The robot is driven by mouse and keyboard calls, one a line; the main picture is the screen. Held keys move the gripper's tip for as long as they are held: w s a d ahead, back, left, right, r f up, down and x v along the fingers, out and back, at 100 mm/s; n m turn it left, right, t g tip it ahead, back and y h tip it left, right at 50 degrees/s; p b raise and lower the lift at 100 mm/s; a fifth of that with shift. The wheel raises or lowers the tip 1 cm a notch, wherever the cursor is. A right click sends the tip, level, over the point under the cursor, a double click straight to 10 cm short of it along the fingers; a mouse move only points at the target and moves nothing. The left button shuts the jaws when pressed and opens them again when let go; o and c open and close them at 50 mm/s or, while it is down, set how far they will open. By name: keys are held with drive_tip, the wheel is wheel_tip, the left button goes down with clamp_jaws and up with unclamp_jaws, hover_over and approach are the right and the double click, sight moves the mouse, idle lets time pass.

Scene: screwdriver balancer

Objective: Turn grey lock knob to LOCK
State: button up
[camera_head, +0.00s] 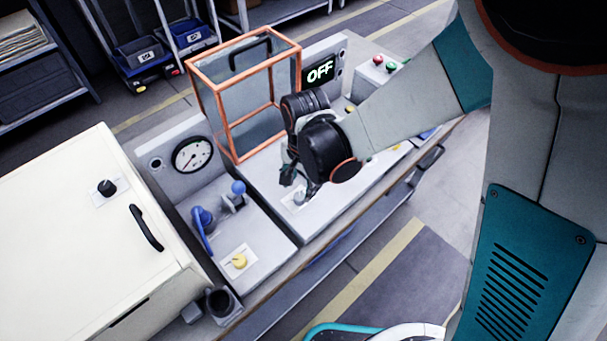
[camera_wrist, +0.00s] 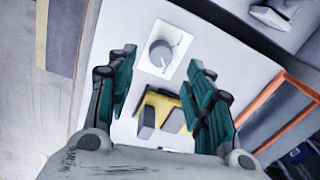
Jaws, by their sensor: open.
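The grey lock knob (camera_wrist: 160,53) sits on a white square plate in the wrist view, just past my fingertips, with no finger touching it that I can see. A small dark line shows at its right side; no LOCK lettering can be read. In the head view the grey knob (camera_head: 299,198) shows on its plate at the front of the light panel, partly beside my gripper (camera_head: 291,176). In the wrist view my gripper (camera_wrist: 160,82) is open, with its two green-padded fingers apart and nothing held. A yellow part with grey blocks (camera_wrist: 165,112) shows between the fingers.
An orange-framed clear box (camera_head: 235,105) stands behind the panel, near my arm. A display (camera_head: 320,72) reads OFF.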

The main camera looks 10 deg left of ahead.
sight(300, 196)
drive_tip(key=shift+a+f+b, duration=0.1)
drive_tip(key=shift+f+b, duration=1.35)
drive_tip(key=shift+f, duration=1.35)
drive_tip(key=c, duration=1)
